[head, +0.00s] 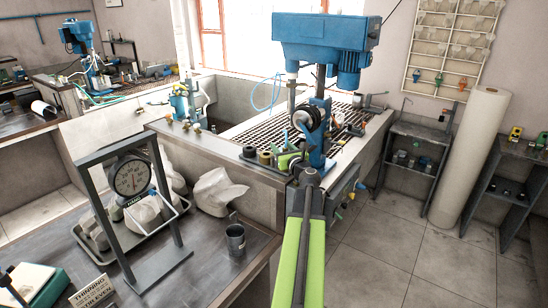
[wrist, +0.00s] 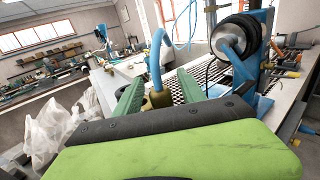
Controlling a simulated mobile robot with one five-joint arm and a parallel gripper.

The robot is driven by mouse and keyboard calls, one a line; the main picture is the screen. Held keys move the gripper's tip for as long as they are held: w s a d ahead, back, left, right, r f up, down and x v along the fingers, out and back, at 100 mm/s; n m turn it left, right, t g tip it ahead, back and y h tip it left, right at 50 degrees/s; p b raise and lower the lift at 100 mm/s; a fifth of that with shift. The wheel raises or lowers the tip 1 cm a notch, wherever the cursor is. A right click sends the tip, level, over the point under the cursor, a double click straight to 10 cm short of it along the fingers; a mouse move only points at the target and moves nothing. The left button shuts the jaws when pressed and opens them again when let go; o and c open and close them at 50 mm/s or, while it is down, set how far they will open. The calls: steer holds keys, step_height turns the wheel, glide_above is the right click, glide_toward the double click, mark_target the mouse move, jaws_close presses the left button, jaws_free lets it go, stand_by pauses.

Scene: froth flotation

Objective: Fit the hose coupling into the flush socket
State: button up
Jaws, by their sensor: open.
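A brass-coloured hose coupling (wrist: 158,99) with a blue hose (wrist: 155,62) rising from it shows in the wrist view. My gripper (wrist: 160,77) is open, with one green finger on each side of the coupling. I cannot tell whether either finger touches it. The coupling's lower end is hidden behind the dark body of my gripper. In the head view my gripper (head: 293,157) is at the near edge of the grated bench, below the blue machine, and the coupling is hard to pick out there. I cannot identify the flush socket with certainty in either view.
The blue flotation machine (head: 320,40) stands just beyond my gripper, its black pulley (wrist: 237,45) close on the right. Small fittings (head: 264,157) stand on the bench ledge to the left. A scale (head: 131,178), white bags (head: 217,190) and a metal cup (head: 235,240) occupy the near-left table.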

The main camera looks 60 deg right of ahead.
steer(key=shift+s+d, duration=0.2)
steer(key=shift+s, duration=0.05)
steer(key=shift+s+a+r, duration=0.1)
steer(key=shift+s+r, duration=0.05)
steer(key=shift+s, duration=0.1)
steer(key=shift+c, duration=1.1)
steer(key=shift+w, duration=0.45)
steer(key=c, duration=0.5)
steer(key=shift+s+a, duration=0.1)
jaws_close()
